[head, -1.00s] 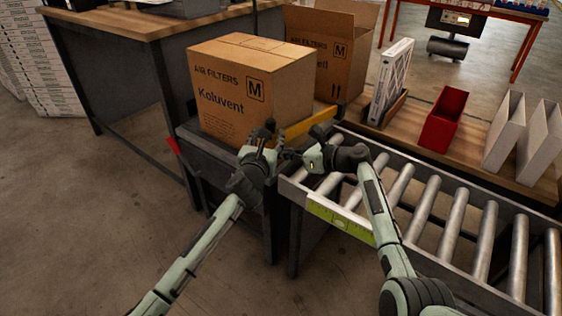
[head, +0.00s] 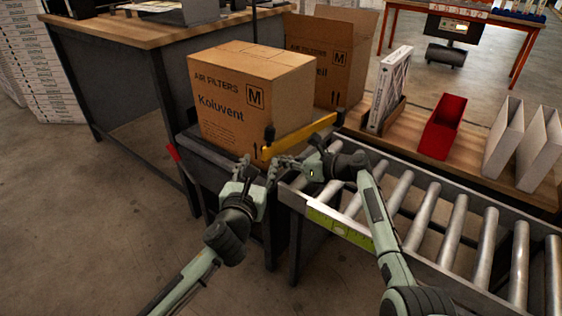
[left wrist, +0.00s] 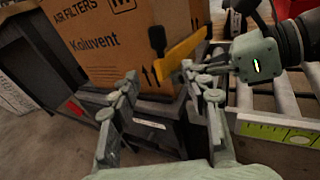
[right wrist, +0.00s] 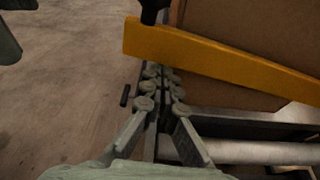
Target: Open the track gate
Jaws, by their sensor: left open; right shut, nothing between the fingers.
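The track gate (head: 300,137) is a yellow bar lying across between the boxed filters and the roller track. A black knob (head: 269,134) stands at its near left end. It also shows in the left wrist view (left wrist: 183,54) and, close up, in the right wrist view (right wrist: 215,55). My left gripper (head: 258,172) is open and empty, below and in front of the gate's knob end. My right gripper (head: 282,164) is shut and empty, just below the bar, over the near end of the track. Its closed fingertips show in the right wrist view (right wrist: 161,78).
A "Koluvent" carton (head: 235,105) stands on a dark stand behind the gate. The roller track (head: 425,215) runs off to the right, with a green level (head: 340,227) on its near edge. A red bin (head: 442,128) and white filters are on the wooden shelf behind. A red handle (head: 173,152) sticks out left.

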